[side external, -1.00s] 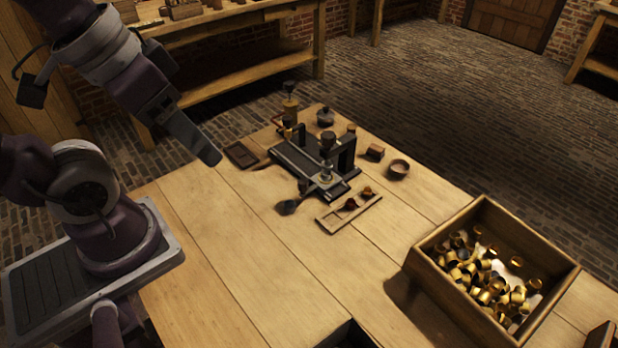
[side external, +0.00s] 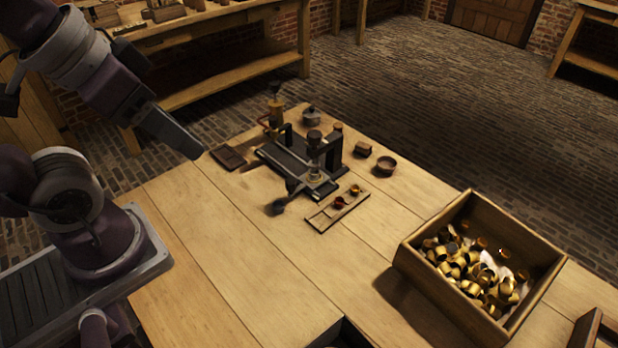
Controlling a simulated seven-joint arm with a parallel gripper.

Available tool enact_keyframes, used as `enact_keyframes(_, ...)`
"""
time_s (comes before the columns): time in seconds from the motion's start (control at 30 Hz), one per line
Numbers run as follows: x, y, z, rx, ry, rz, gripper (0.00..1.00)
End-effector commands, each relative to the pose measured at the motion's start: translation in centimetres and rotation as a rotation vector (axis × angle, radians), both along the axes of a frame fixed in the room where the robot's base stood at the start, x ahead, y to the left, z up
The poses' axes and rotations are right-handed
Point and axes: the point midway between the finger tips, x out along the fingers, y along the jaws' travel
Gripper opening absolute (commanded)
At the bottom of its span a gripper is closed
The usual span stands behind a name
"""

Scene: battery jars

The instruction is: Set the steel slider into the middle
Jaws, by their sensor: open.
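A dark metal fixture (side external: 280,157) with a flat bed and upright posts stands on the wooden table. A small pale steel piece (side external: 316,177) sits at its near right end, below a dark round knob; it looks like the steel slider, but it is too small to be sure. A dark-ended lever (side external: 277,207) sticks out at the fixture's near left side. My gripper (side external: 198,155) is up and to the left of the fixture, apart from it, with nothing seen in it. It is seen edge-on, so its two fingers do not show separately.
A wooden box (side external: 420,262) of brass caps stands at the right. A small tray (side external: 322,222) with red and brass pieces lies before the fixture. A dark flat tray (side external: 229,158), a lidded pot (side external: 311,117), a block (side external: 363,149) and a bowl (side external: 386,165) surround it. The table's near left is clear.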

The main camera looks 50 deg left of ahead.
Motion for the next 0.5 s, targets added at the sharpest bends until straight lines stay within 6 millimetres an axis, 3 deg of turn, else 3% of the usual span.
enact_keyframes(0.3,0.0,0.0,0.0,0.000,0.000,0.000,0.54)
enact_keyframes(0.37,0.0,0.0,0.0,0.000,0.001,0.001,0.47)
enact_keyframes(0.47,1.3,0.1,0.1,-0.022,0.027,0.036,0.47)
enact_keyframes(0.5,2.5,0.1,0.1,-0.040,0.050,0.071,0.47)
